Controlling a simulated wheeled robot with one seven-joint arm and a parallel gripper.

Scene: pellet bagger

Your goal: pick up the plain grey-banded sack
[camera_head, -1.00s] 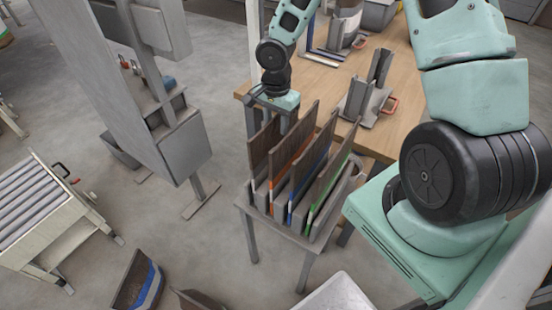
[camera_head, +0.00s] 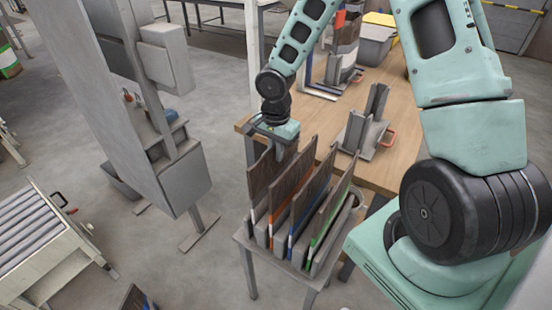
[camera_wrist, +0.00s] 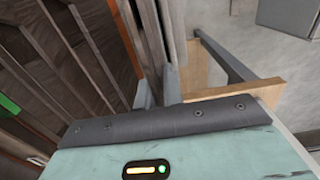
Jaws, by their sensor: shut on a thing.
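Several flat brown sacks stand on edge in a grey slotted rack (camera_head: 240,238). The leftmost sack (camera_head: 261,185) has a pale grey-white band; the others have orange (camera_head: 290,195), blue (camera_head: 307,205) and green (camera_head: 330,212) bands. My gripper (camera_head: 284,152) is at the top edge of the leftmost sack, pointing down. In the wrist view my gripper (camera_wrist: 158,90) is shut on the edge of a brown sack (camera_wrist: 122,45). The sack still stands in its slot. Its lower part is partly hidden by the rack.
A wooden table (camera_head: 400,150) stands behind and right of the rack, with a grey bracket-like stand (camera_head: 368,130) on it. A tall grey machine (camera_head: 110,100) stands at left. A roller conveyor (camera_head: 35,235) is at lower left. Floor between machine and rack is clear.

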